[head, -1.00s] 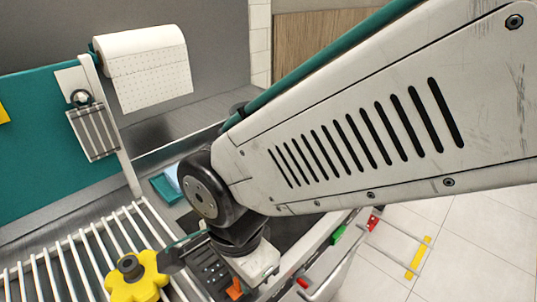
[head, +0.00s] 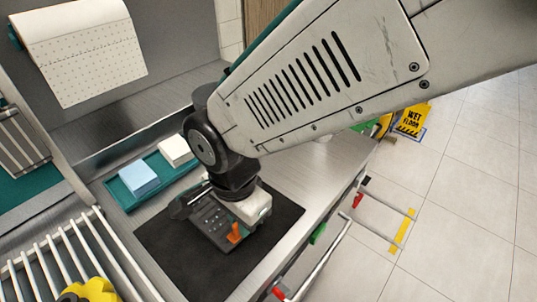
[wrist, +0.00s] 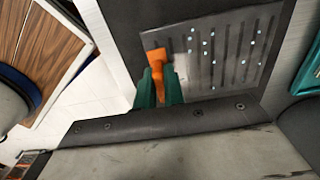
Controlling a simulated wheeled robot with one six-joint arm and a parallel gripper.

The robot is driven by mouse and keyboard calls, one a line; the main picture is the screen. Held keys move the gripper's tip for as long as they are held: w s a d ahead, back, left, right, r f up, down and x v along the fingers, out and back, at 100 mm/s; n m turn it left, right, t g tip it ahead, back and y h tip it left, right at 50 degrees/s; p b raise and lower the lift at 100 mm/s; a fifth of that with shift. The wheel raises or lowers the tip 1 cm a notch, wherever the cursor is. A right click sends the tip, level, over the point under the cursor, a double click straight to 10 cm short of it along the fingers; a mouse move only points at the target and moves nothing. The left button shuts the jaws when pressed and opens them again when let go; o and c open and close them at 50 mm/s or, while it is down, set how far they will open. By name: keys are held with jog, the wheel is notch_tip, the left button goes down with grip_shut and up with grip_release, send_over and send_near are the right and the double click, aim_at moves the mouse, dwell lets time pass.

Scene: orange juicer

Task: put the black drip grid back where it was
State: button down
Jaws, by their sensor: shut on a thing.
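The black drip grid (head: 208,222) is a dark slotted plate with an orange tab (head: 235,234). In the wrist view the grid (wrist: 225,50) carries several pale drops, and its orange tab (wrist: 156,60) sits at the teal fingers. My gripper (wrist: 160,88) is shut on the grid at this tab. In the head view the grid is over the black mat (head: 160,240) on the steel counter. I cannot tell whether it touches the mat. My wrist hides part of the grid.
A teal tray (head: 122,196) with a blue block (head: 138,178) and a white block (head: 175,150) lies behind the mat. A white-barred rack (head: 85,232) and a yellow knob (head: 92,291) are at lower left. Counter right of the mat (head: 318,180) is clear.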

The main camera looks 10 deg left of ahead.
jog(key=shift+s+a+f, duration=0.15)
jog(key=shift+f, duration=0.9)
jog(key=shift+f, duration=0.15)
jog(key=c, duration=1.5)
grip_release()
